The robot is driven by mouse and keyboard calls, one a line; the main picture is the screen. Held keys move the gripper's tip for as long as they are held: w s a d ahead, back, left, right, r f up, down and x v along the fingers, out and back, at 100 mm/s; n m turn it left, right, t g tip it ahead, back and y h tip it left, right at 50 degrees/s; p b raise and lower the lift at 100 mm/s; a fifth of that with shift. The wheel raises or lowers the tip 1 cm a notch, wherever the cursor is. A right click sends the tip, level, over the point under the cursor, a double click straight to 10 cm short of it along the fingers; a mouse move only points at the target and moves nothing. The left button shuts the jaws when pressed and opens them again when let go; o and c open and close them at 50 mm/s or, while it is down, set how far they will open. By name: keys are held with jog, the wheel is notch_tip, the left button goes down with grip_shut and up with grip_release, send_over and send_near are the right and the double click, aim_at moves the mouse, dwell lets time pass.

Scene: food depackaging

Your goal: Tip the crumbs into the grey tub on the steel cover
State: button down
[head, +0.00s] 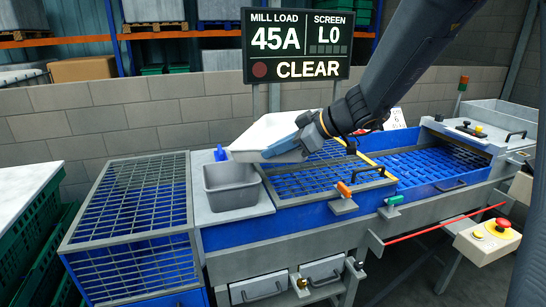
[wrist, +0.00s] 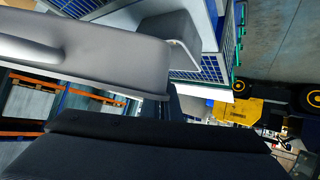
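A white tray (head: 268,131) is held in the air, tilted, above the steel cover (head: 246,209), its lower edge just over and behind the grey tub. My gripper (head: 284,148) appears closed on the tray's right side. The grey tub (head: 231,188) stands upright on the steel cover, its visible inside looking empty. In the wrist view a grey box (wrist: 168,38), seemingly the tub, shows beyond a large pale-grey shape at left. No crumbs can be made out; the tray's inside is mostly out of sight.
A blue bottle-like thing (head: 220,153) stands behind the tub. A barred grid (head: 133,198) lies left of the cover, and a blue screen deck (head: 420,165) lies to the right. A sign (head: 296,46) reading "CLEAR" rises behind. A red emergency button (head: 503,224) is at lower right.

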jog(key=shift+d+m+y+b, duration=0.2)
jog(key=shift+y+b, duration=0.7)
jog(key=shift+b, duration=2.3)
jog(key=shift+s+a+r+t+y+b, duration=0.1)
jog(key=shift+r+t+y+b, duration=0.2)
jog(key=shift+b, duration=0.4)
jog(key=shift+h+p, duration=0.5)
jog(key=shift+p, duration=1.4)
jog(key=p, duration=0.2)
jog(key=h+p, duration=0.1)
jog(key=p, duration=0.2)
jog(key=shift+a+f, duration=0.1)
jog(key=shift+f, duration=0.15)
jog(key=shift+f+b, duration=0.15)
jog(key=shift+b, duration=1.3)
jog(key=y+b, duration=0.1)
jog(key=b, duration=0.5)
jog(key=shift+y, duration=0.4)
jog(key=shift+r, duration=0.3)
jog(key=shift+r+p, duration=0.15)
jog(key=shift+p, duration=1.3)
